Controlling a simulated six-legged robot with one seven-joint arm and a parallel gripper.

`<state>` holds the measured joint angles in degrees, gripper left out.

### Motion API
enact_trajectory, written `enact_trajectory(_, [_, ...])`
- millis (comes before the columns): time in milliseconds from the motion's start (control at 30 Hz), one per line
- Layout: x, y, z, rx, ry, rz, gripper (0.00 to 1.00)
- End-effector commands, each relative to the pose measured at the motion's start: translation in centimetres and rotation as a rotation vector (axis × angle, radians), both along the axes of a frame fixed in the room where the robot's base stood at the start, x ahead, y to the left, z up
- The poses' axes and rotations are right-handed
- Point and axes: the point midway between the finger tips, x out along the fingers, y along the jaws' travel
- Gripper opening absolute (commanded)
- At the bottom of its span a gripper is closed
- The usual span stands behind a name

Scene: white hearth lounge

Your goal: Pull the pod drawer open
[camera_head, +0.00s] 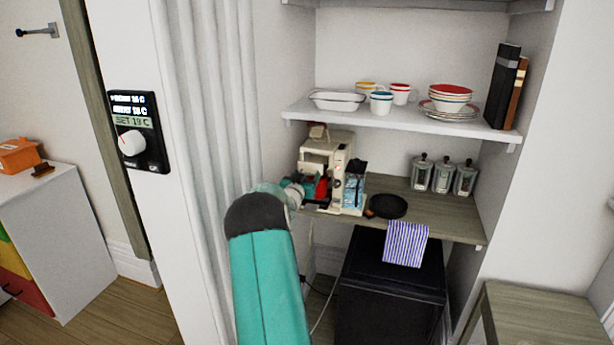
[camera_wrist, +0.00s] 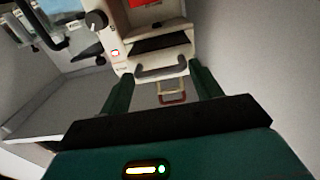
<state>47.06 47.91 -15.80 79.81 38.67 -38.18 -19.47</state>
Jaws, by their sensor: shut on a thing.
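The cream coffee machine (camera_head: 326,150) stands on the wooden shelf in the alcove in the head view. In the wrist view its front (camera_wrist: 115,40) shows a dial, a small red light and a dark tray. Below the tray is the pod drawer, with a grey bar handle (camera_wrist: 162,70). My gripper (camera_wrist: 160,72) has one green finger at each end of this handle and is shut on it. In the head view my teal arm reaches up to the machine's left side, and the arm's end hides the drawer. How far the drawer stands out cannot be told.
A blue carton (camera_head: 353,188) and a black pan (camera_head: 387,206) stand right of the machine. A striped cloth (camera_head: 406,243) hangs over the shelf edge above a black cabinet (camera_head: 390,290). Dishes fill the upper shelf (camera_head: 400,120). A white curtain (camera_head: 215,110) is close at left.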

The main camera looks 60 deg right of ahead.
Motion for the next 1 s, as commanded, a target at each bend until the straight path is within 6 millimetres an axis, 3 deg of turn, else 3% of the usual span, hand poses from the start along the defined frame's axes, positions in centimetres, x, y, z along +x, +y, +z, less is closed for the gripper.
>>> enact_trajectory(400, [0.1,-0.2,0.2,-0.003,-0.001,0.001,0.23])
enact_trajectory(433, [0.1,-0.2,0.2,-0.003,-0.001,0.001,0.70])
enact_trajectory(500, [0.1,-0.3,0.2,-0.003,-0.001,0.001,0.79])
enact_trajectory(833, [0.0,0.2,0.2,-0.002,0.000,0.001,0.79])
enact_trajectory(1000, [-0.2,2.1,0.2,-0.002,0.001,0.002,0.79])
